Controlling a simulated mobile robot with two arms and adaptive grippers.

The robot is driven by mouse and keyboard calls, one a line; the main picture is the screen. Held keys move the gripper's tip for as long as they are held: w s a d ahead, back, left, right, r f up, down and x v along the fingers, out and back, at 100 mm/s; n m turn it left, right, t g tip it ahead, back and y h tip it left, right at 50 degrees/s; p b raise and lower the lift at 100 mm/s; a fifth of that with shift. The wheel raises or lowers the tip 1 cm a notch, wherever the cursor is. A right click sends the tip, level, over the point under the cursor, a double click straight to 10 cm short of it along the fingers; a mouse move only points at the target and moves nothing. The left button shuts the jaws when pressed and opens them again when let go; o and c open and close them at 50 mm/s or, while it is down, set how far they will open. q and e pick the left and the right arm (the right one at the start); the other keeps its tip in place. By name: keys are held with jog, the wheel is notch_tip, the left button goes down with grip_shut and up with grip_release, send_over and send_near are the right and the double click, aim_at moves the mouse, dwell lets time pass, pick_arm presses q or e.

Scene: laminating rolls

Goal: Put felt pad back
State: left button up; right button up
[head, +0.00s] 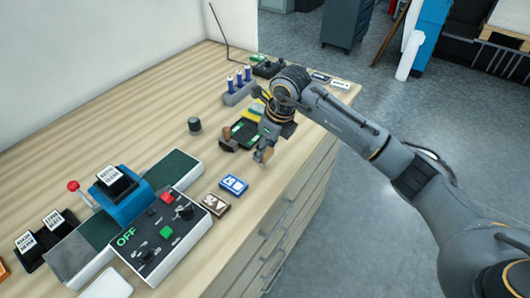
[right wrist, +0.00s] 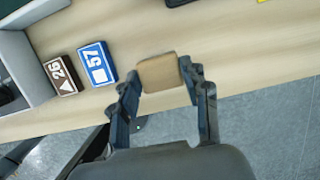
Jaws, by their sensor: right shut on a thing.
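A tan, block-like pad (right wrist: 158,72), which I take for the felt pad, is between the fingertips of my right gripper (right wrist: 160,88) in the right wrist view. The fingers are shut on its two sides. In the head view my right gripper (head: 264,150) reaches down over the right part of the bench, beside a dark tray with green parts (head: 242,134). The pad is too small and too covered there to make out clearly. My left gripper is not in view.
A blue block marked 57 (head: 233,184) and a brown block marked 26 (head: 214,204) lie near the bench's front edge. A control box (head: 160,237) stands left of them. A dark knob (head: 194,125) and a holder with blue bottles (head: 239,92) stand farther back.

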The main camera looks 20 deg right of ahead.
aim_at(267, 151)
jog(key=shift+w+f, duration=0.15)
jog(key=shift+f, duration=0.05)
jog(key=shift+w+f+p, duration=0.1)
jog(key=shift+f+p, duration=0.25)
jog(key=shift+f, duration=0.05)
notch_tip(267, 151, down, 2)
jog(key=shift+f+p, duration=0.1)
jog(key=shift+p, duration=0.5)
jog(key=shift+f+b, duration=0.3)
jog(key=shift+f, duration=0.05)
jog(key=o, duration=1.1)
jog(key=shift+r, duration=0.15)
jog(key=shift+r, duration=0.25)
jog(key=b+v, duration=0.2)
jog(key=v, duration=0.9)
jog(key=shift+r, duration=0.3)
